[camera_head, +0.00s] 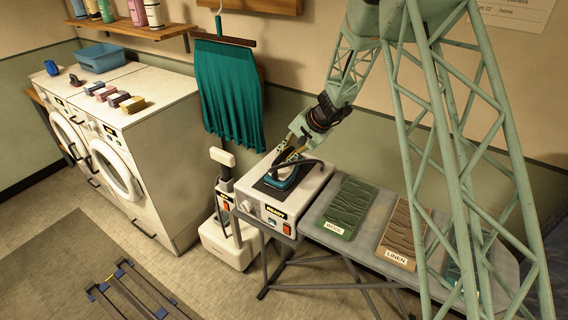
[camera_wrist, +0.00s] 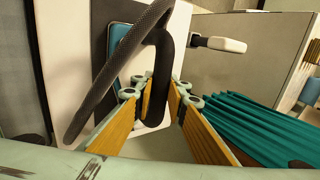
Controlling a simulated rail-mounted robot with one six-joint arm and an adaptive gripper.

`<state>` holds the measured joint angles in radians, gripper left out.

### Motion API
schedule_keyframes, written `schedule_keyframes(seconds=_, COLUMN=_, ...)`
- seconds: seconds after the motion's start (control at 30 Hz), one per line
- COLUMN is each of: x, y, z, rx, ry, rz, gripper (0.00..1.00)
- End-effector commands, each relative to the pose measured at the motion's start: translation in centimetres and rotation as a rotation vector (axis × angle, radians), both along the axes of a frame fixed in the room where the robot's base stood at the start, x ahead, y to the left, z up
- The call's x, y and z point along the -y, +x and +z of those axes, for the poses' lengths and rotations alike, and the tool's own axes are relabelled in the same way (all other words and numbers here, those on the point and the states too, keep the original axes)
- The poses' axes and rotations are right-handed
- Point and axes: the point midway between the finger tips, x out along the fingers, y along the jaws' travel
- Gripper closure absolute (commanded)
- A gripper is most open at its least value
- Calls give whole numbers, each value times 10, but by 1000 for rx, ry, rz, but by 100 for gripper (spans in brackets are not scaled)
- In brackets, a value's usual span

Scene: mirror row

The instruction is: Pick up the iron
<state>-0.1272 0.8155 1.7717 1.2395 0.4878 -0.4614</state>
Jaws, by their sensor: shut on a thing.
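The iron (camera_head: 279,178) is teal with a dark handle. It sits on the dark pad of a white station (camera_head: 296,202) with a "READY" label, at the left end of the ironing board. My gripper (camera_head: 291,155) reaches down to it from above right. In the wrist view my gripper (camera_wrist: 168,92) has its yellow-padded fingers shut on the iron's black handle (camera_wrist: 163,75), one on each side. A bit of the teal body (camera_wrist: 118,45) shows left of the handle. A dark cord loops across the iron. I see no clear gap between iron and pad.
The ironing board (camera_head: 316,222) holds a green "WOOL" panel (camera_head: 347,207), a brown "LINEN" panel (camera_head: 403,232) and a blue panel partly behind my arm. A teal cloth (camera_head: 228,92) hangs behind the station. A white steamer (camera_head: 228,240) stands left of it. Washers (camera_head: 155,140) stand farther left.

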Motion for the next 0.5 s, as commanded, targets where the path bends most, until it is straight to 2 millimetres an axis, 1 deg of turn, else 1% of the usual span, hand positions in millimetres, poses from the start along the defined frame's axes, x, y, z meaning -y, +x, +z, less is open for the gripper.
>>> schedule_keyframes(seconds=0.27, x=0, y=1, z=8, rx=3, ry=1, rz=1, gripper=100)
schedule_keyframes(seconds=0.5, x=0, y=1, z=22, rx=3, ry=0, rz=1, gripper=100)
